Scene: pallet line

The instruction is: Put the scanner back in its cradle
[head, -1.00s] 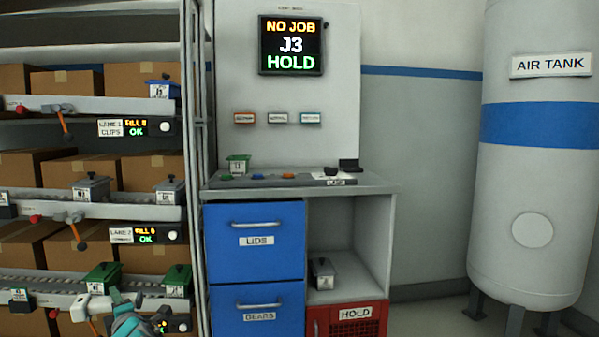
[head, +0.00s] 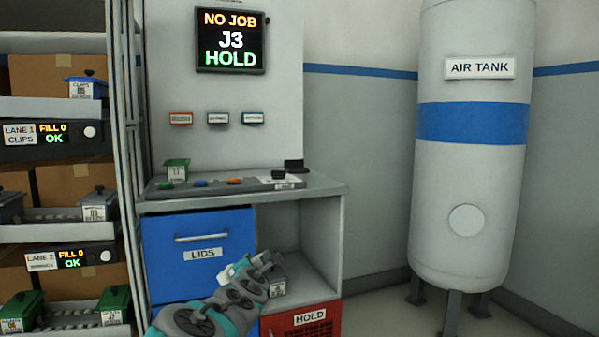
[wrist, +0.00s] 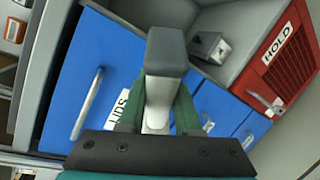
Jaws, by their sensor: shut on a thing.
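The scanner (wrist: 167,55), with a dark grey head and a pale handle, is between the green fingers of my gripper (wrist: 158,112) in the wrist view. The fingers are shut on its handle, and the head sticks out beyond them. In the head view my gripper (head: 246,268) is in front of the blue LIDS drawer and the open shelf bay, below the counter top. The scanner is small and hard to make out there. A small black holder (head: 293,166), which looks like the cradle, stands empty at the counter's back right corner.
A grey bin (head: 278,284) sits in the bay above the red HOLD box (head: 300,322). Lane shelves (head: 60,225) are left; an air tank (head: 470,190) stands right.

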